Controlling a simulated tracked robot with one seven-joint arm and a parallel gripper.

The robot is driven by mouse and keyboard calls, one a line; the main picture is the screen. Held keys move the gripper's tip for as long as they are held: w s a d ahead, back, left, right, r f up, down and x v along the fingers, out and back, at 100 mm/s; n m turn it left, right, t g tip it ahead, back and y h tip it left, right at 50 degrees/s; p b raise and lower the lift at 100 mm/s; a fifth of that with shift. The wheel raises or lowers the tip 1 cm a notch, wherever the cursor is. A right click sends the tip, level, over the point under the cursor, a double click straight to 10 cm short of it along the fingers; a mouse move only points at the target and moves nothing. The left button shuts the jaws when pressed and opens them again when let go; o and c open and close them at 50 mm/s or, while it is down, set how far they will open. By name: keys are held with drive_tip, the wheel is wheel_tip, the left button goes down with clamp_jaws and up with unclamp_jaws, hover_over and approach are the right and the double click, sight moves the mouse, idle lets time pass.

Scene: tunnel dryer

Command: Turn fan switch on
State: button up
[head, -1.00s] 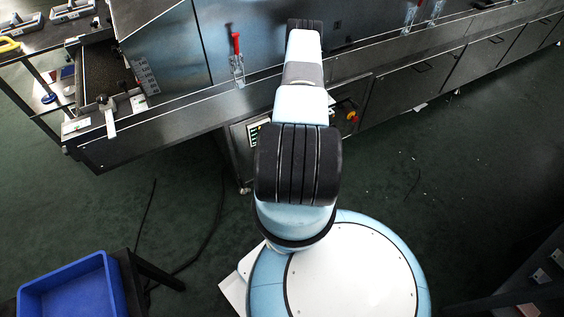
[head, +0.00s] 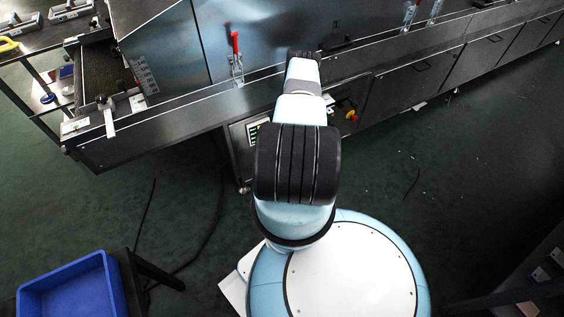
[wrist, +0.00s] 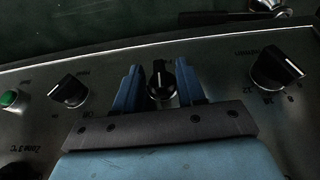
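In the wrist view, my gripper (wrist: 159,76) is open, its two blue fingers on either side of a black rotary knob (wrist: 160,84) with a white pointer line. This middle knob is probably the fan switch, but its label is hidden by the gripper. The right finger is close to the knob and the left finger has a gap; I cannot tell whether either touches. The pointer lies roughly along the picture's up-down direction. In the head view my arm hides the gripper and most of the control panel (head: 238,140).
Another black knob (wrist: 69,91) and a green button (wrist: 8,98) lie to the left in the wrist view. A larger numbered knob (wrist: 273,70) lies to the right. In the head view, a red-and-yellow emergency stop (head: 352,116) and a red-handled clamp (head: 236,58) are near my arm.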

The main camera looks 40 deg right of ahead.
drive_tip(key=shift+c, duration=0.4)
drive_tip(key=c, duration=0.6)
drive_tip(key=shift+c, duration=0.2)
drive_tip(key=shift+y, duration=0.4)
drive_tip(key=shift+d+y, duration=0.1)
drive_tip(key=shift+y, duration=0.2)
drive_tip(key=o, duration=0.7)
drive_tip(key=shift+r, duration=0.1)
drive_tip(key=v, duration=1.3)
drive_tip(key=shift+s+r, duration=0.2)
drive_tip(key=shift+s, duration=0.15)
